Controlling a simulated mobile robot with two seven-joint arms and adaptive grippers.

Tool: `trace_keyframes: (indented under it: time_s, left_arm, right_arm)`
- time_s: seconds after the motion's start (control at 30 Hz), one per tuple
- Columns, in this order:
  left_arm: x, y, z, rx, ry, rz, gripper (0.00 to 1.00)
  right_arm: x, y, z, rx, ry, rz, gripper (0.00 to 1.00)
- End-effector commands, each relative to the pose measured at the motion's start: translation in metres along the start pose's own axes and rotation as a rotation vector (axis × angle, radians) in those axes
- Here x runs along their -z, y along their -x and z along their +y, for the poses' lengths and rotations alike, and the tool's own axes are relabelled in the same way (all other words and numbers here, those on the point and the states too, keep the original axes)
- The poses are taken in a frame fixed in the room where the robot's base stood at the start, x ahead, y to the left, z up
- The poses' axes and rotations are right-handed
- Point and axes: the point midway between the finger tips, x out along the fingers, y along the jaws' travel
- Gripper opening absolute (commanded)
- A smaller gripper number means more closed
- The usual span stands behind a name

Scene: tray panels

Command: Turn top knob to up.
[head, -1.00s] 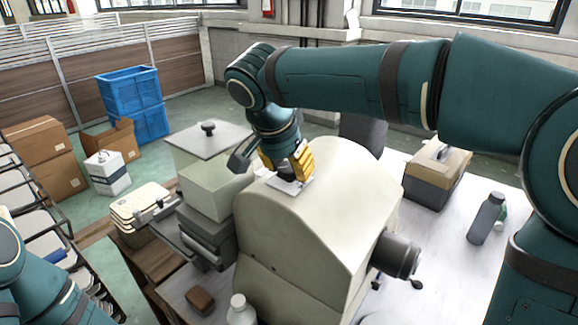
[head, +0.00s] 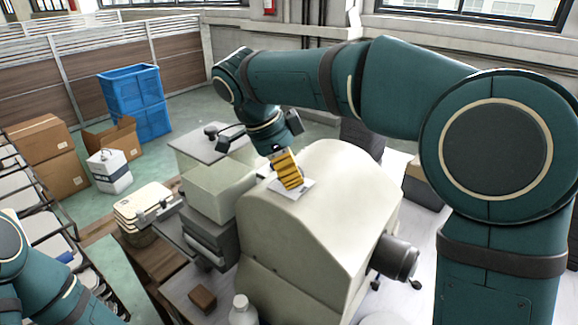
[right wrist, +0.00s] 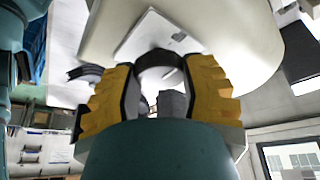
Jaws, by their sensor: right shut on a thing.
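The top knob (right wrist: 158,62) sits on a white plate (right wrist: 138,36) on the cream machine. In the right wrist view it is a dark-edged round piece between the yellow fingers. In the head view, the plate (head: 307,186) lies on the machine's sloping top, and the fingers hide the knob. My right gripper (head: 293,185) comes down on the plate from above; in the right wrist view its fingertips (right wrist: 158,72) are shut on the knob. The knob's exact setting cannot be read. My left arm shows at the lower left, with its gripper out of view.
The cream machine (head: 300,240) has a dark cylinder (head: 398,257) on its right side. Grey-green boxes (head: 212,188) stand left of it. A black-topped knob (head: 211,131) stands on a panel behind.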

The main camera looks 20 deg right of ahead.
Motion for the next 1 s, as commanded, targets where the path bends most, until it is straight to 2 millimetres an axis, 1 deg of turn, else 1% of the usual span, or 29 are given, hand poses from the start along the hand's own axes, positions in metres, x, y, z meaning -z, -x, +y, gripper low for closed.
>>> trace_keyframes:
  time_s: [0.03, 0.3, 0.67, 0.7, 0.77, 0.8, 1.0]
  left_arm:
    - [0.0001, 0.0009, 0.0002, 0.000, 0.000, 0.000, 0.47]
    - [0.0001, 0.0023, 0.0007, -0.001, 0.000, -0.001, 0.47]
    - [0.0000, 0.0024, 0.0007, -0.001, 0.000, -0.001, 0.47]
    - [0.0000, 0.0024, 0.0007, -0.001, 0.000, -0.001, 0.47]
    - [0.0001, 0.0024, 0.0007, -0.001, 0.000, -0.001, 0.47]
    - [0.0001, 0.0024, 0.0007, -0.001, 0.000, -0.001, 0.47]
    - [0.0001, 0.0025, 0.0008, -0.001, 0.000, -0.001, 0.47]
  right_arm:
    - [-0.0023, -0.0021, 0.0012, -0.015, -0.009, 0.001, 0.09]
    - [-0.0021, -0.0021, 0.0008, -0.030, -0.053, 0.000, 0.09]
    - [-0.0020, -0.0021, 0.0007, -0.030, -0.056, 0.000, 0.09]
    - [-0.0020, -0.0021, 0.0007, -0.030, -0.056, 0.000, 0.55]
    - [-0.0018, -0.0019, 0.0006, -0.030, -0.056, 0.000, 0.76]
    - [-0.0016, -0.0017, 0.0004, -0.029, -0.056, 0.000, 0.81]
    - [-0.0008, -0.0007, 0.0000, -0.026, -0.057, -0.001, 0.81]
